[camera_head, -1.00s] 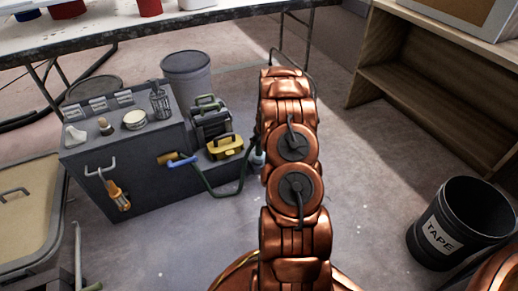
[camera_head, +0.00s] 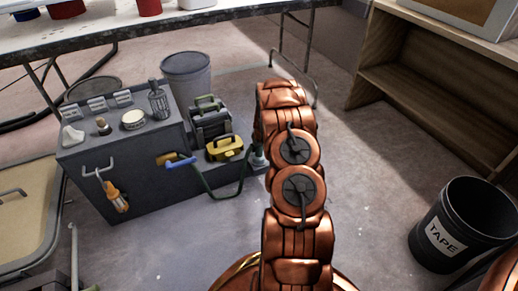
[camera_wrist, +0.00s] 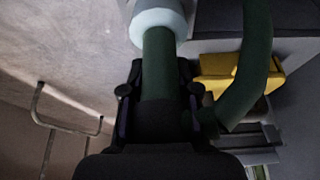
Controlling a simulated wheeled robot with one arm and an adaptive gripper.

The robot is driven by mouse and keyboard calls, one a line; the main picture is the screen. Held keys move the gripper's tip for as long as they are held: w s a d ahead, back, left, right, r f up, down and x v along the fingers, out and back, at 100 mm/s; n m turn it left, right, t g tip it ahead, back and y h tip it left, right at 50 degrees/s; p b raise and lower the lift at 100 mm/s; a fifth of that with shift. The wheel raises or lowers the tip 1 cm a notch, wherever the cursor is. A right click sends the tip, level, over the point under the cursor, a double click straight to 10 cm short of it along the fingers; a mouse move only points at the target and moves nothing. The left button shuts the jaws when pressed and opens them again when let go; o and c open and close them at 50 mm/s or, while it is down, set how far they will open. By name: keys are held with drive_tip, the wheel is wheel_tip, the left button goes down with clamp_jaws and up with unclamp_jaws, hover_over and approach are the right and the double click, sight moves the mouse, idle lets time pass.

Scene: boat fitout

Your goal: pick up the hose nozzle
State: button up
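In the wrist view, what looks like the hose nozzle (camera_wrist: 158,65) is a dark green cylinder with a pale blue-grey end. It runs lengthwise between the two black fingers of my gripper (camera_wrist: 161,78), its pale end beyond the fingertips. I see no clear gap on either side, but cannot tell whether the fingers press on it. In the head view, the pale end (camera_head: 260,157) shows beside my arm, low at the cabinet's right end. My copper arm hides the fingers there. A dark green hose (camera_head: 215,197) loops towards it from a blue-and-yellow fitting (camera_head: 178,161) on the cabinet.
A grey cabinet (camera_head: 135,185) carries small items on top and an orange-handled tool (camera_head: 116,196) on a hook. A TAPE bin (camera_head: 440,237) and wooden shelf (camera_head: 430,110) stand right.

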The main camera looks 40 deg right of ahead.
clamp_jaws()
drive_tip(key=shift+r, duration=0.1)
drive_tip(key=shift+r, duration=0.25)
wheel_tip(320, 180, up, 4)
drive_tip(key=shift+f+p, duration=0.2)
drive_tip(key=shift+p, duration=0.85)
drive_tip(key=s+a+p, duration=0.2)
drive_tip(key=s+a, duration=0.8)
drive_tip(key=a, duration=0.2)
drive_tip(key=shift+s+r, duration=0.3)
drive_tip(key=shift+r, duration=0.05)
